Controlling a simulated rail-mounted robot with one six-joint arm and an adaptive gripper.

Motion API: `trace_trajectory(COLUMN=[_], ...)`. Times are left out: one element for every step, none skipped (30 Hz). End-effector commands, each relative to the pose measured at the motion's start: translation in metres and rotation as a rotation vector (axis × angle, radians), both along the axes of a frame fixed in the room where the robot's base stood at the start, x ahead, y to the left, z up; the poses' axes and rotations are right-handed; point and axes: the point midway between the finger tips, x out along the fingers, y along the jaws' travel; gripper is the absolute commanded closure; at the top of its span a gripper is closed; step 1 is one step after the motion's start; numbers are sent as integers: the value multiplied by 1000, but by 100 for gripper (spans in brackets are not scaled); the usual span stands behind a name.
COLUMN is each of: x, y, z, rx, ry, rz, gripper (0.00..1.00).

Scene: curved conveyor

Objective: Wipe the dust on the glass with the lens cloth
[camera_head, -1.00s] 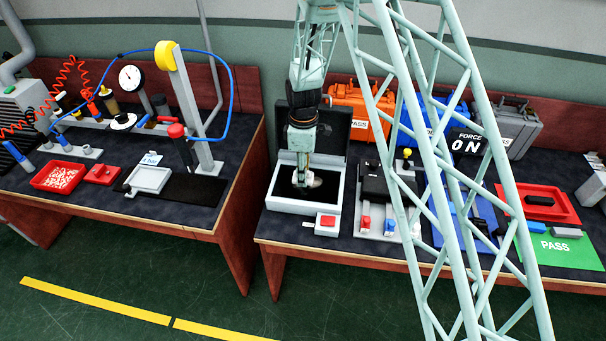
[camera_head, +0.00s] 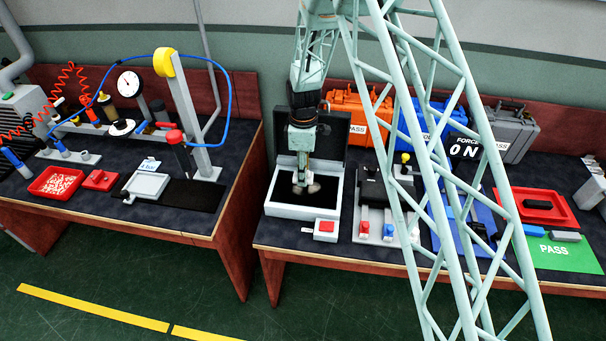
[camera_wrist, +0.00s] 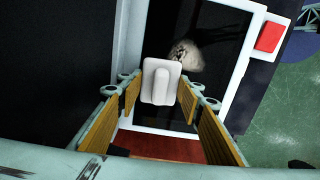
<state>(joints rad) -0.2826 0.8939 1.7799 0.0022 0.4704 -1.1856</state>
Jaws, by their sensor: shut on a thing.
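My gripper (camera_wrist: 159,92) is shut on the lens cloth (camera_wrist: 160,80), a white rounded pad between its tan-lined fingers in the wrist view. In the head view my gripper (camera_head: 299,187) points down inside a white frame around the dark glass (camera_head: 287,207). The glass also shows as a black surface in the wrist view (camera_wrist: 213,20). A pale beige dust patch (camera_wrist: 212,50) lies on the glass, just beyond the cloth's upper right corner. In the head view it is partly hidden by the gripper. I cannot tell if the cloth touches the glass.
A red button box (camera_head: 326,229) stands at the frame's front right corner. An open black case lid (camera_head: 333,135) rises behind the frame. A force display (camera_head: 465,147) reads 0 N. Orange (camera_head: 361,112) and grey (camera_head: 512,130) cases stand at the back.

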Motion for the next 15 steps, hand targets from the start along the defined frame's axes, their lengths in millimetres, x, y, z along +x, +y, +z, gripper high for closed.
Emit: trace_trajectory(x=[3, 4, 4, 4, 4, 4, 5, 5, 5, 5, 5, 5, 5, 6, 6], y=[1, 1, 1, 1, 1, 1, 1, 1, 1, 1, 1, 1, 1, 1, 1], z=[2, 2, 2, 3, 3, 4, 5, 7, 9, 10, 12, 15, 17, 19, 21], rx=[1, 1, 1, 1, 1, 2, 2, 2, 2, 2, 2, 2, 2, 2, 2], ry=[-6, -6, -7, -7, -7, -8, -8, -8, -9, -9, -9, -10, -10, -10, -10], rz=[2, 2, 2, 2, 2, 2, 2, 2, 2, 2, 2, 2, 2, 2, 2], gripper=[75, 75, 75, 75, 75, 75, 75, 75, 75, 75, 75, 75, 75, 75, 75])
